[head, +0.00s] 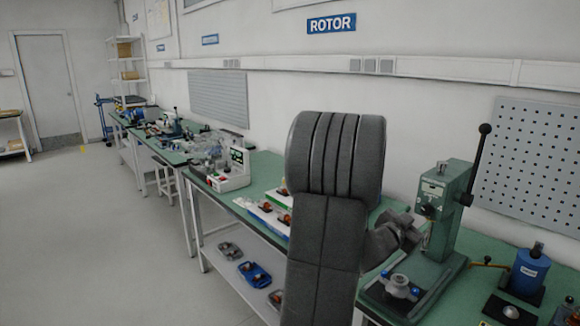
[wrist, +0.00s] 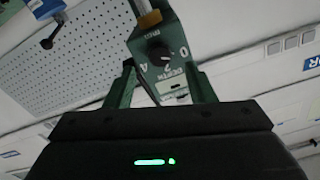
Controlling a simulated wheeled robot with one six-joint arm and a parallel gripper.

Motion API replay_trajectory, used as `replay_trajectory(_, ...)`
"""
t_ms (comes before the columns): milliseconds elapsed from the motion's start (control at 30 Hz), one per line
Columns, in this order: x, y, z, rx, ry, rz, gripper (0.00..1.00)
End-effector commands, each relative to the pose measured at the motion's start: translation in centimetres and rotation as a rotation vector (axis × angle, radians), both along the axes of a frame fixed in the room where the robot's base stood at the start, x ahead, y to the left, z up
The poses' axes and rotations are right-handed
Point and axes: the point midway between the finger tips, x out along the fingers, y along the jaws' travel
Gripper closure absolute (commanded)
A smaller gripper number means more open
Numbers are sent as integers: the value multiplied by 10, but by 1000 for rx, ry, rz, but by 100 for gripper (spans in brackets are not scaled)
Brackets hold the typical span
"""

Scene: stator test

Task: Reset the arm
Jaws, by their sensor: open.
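My arm stands in the middle of the head view and hides part of the bench. My gripper (head: 405,232) shows at its right side, beside the green lever press (head: 448,205). In the wrist view, my gripper (wrist: 165,85) has its two fingers apart, with nothing held between them. The head of the press, with a black dial knob (wrist: 159,53) and a small display, shows beyond and between the fingers. The wrist picture is tilted. I cannot tell the exact gap between the fingers and the press.
The press has a black upright lever (head: 478,160). A metal part (head: 399,286) sits at its base, and a blue cylinder (head: 528,272) stands to the right. A tester (head: 236,168) and trays stand left on the green bench. The floor (head: 110,240) at left is clear.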

Motion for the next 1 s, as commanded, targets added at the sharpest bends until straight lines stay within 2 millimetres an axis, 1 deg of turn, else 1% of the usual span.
replay_trajectory(33,-7,9,-1,0,0,3,51)
replay_trajectory(100,-15,20,-1,-1,0,3,51)
replay_trajectory(467,-63,74,-2,1,1,3,51)
replay_trajectory(500,-55,63,0,0,3,-3,51)
replay_trajectory(600,-41,46,0,0,4,-3,51)
replay_trajectory(1000,12,-15,1,0,1,-2,51)
